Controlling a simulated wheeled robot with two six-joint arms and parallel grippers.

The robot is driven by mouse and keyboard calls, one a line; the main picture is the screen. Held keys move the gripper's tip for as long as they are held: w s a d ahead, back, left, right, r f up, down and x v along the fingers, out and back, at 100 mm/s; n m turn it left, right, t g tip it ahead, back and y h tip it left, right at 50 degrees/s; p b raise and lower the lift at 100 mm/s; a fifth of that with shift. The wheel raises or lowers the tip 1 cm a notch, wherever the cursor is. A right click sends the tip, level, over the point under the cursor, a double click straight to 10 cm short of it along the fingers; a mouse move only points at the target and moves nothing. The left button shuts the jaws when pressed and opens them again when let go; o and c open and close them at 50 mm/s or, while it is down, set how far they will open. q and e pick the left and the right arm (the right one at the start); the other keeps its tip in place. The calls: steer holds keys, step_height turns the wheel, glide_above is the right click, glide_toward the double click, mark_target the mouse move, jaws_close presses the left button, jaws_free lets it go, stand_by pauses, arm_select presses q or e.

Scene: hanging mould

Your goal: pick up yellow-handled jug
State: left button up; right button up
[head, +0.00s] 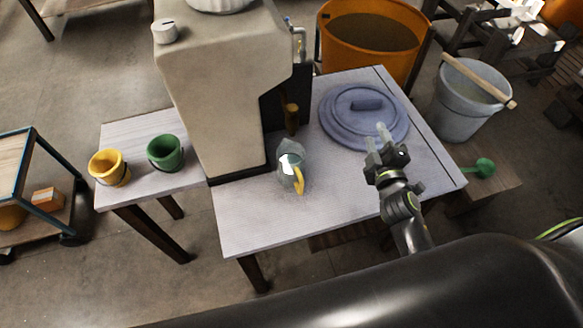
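The yellow-handled jug (288,168) stands on the white table, just right of the beige machine's base. It looks clear or grey, and its yellow handle (299,181) faces the front right. My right gripper (382,140) is over the table's right part, to the right of the jug and apart from it. Its two fingers point away toward the blue lid and look spread, with nothing between them. My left gripper is not in the head view.
A beige machine (228,90) stands left of the jug. A round blue lid (345,128) lies behind my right gripper. Green (166,153) and yellow (109,168) buckets sit on the left side table. The white table's front (255,225) is clear. A grey bucket (462,105) stands at right.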

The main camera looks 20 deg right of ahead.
steer(key=w+a+r+n+t+y, duration=0.35)
steer(key=a+r+n+y, duration=0.6)
steer(key=n, duration=0.35)
steer(key=n+g+y+p, duration=0.2)
steer(key=n+g+y, duration=0.6)
steer(key=n+g, duration=0.9)
glide_above(294, 172)
steer(key=s, duration=0.2)
steer(key=n+t, duration=0.4)
steer(key=s+d+f+n+g+h+p, duration=0.1)
steer(key=s+d+f+n+g+h, duration=0.2)
steer(key=d+f+n+g+h, duration=0.6)
steer(key=shift+m+t+h, duration=0.45)
steer(key=shift+m+t, duration=0.3)
steer(key=shift+m, duration=0.15)
steer(key=b+x, duration=0.3)
steer(key=x, duration=0.2)
steer(key=a+b+x, duration=0.1)
steer(key=b+x, duration=0.3)
steer(key=x, duration=0.1)
steer(key=b+x, duration=0.3)
steer(key=x, duration=0.2)
steer(key=shift+w+a+r, duration=0.25)
steer(key=shift+w+r, duration=0.1)
steer(key=shift+r, duration=0.05)
steer(key=shift+a+f, duration=0.1)
steer(key=shift+f, duration=0.25)
